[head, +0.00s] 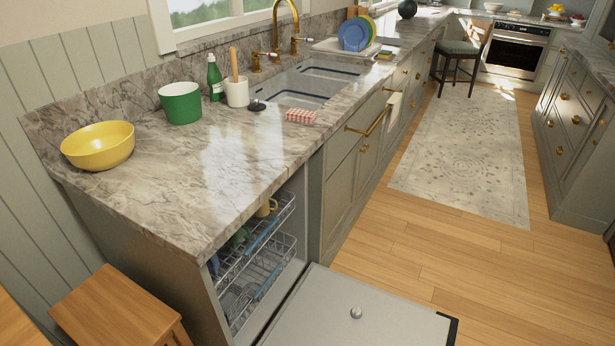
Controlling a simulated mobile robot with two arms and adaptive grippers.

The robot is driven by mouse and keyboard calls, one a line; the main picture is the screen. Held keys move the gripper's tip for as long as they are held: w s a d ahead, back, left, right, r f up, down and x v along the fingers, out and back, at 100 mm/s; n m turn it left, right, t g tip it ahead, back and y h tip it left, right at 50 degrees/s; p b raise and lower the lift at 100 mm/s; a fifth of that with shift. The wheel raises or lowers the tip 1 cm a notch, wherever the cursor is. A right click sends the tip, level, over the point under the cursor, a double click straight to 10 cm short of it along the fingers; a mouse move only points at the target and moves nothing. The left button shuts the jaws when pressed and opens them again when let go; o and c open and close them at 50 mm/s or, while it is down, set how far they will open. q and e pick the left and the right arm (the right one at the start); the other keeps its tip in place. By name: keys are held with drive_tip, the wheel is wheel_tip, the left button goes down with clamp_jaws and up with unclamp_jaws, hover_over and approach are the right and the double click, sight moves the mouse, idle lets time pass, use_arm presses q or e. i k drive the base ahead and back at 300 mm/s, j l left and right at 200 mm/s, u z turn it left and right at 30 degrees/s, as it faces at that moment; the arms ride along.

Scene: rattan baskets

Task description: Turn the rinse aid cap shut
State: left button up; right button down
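The dishwasher door (318,299) lies folded down and open at the bottom of the head view. A small round grey cap (356,312) sits on the door's inner face, and it looks like the rinse aid cap. It is too small to tell how far it is turned. Nothing touches it. Neither of my grippers is in view.
Two dishwasher racks (262,272) with dishes stand inside the open dishwasher. The marble counter (190,190) above holds a yellow bowl (98,146) and a green pot (181,103). A wooden stool (112,308) stands at lower left. Wood floor (430,270) right of the door is clear.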

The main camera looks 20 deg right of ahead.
sight(356, 311)
drive_tip(key=z, duration=0.95)
drive_tip(key=i, duration=0.1)
